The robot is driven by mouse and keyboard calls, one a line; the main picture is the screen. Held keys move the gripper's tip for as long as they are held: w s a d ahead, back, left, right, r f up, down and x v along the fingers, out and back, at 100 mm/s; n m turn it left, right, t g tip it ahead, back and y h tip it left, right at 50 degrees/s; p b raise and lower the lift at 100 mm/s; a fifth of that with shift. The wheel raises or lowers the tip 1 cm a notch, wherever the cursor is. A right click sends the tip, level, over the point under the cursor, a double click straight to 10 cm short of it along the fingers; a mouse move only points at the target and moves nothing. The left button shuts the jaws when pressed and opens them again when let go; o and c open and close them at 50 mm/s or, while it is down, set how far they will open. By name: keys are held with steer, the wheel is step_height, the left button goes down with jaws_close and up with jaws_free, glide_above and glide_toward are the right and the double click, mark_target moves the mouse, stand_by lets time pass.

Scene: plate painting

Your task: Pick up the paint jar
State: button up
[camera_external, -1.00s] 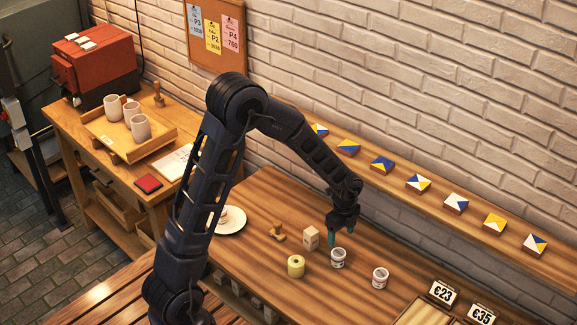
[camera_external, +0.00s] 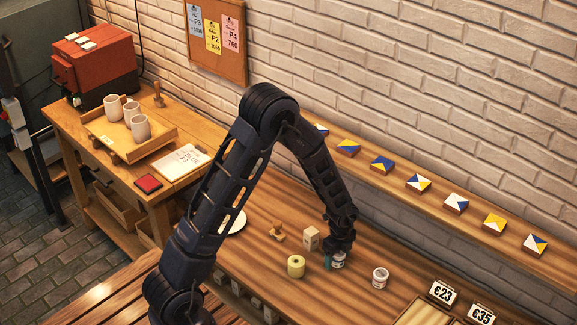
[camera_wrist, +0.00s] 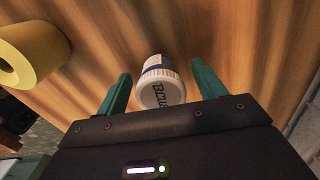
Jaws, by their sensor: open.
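A small white paint jar with a dark band stands on the wooden table; most of it is hidden by my gripper in the external view (camera_external: 338,263). In the wrist view the paint jar (camera_wrist: 160,84) shows a pale lid with dark lettering. My gripper (camera_wrist: 163,85) is open, with one green finger on each side of the jar and a visible gap to it on both sides. In the external view my gripper (camera_external: 334,260) is low over the table at the jar. A second, similar white jar (camera_external: 380,278) stands to the right.
A yellow roll (camera_external: 296,266) stands close on the left, also in the wrist view (camera_wrist: 32,55). A wooden block (camera_external: 311,238) and a wooden stamp (camera_external: 278,231) stand behind it. Price signs (camera_external: 442,293) are at the right. A shelf with painted tiles (camera_external: 382,165) runs along the wall.

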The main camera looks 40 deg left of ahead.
steer(key=shift+f, duration=0.2)
steer(key=c, duration=1.1)
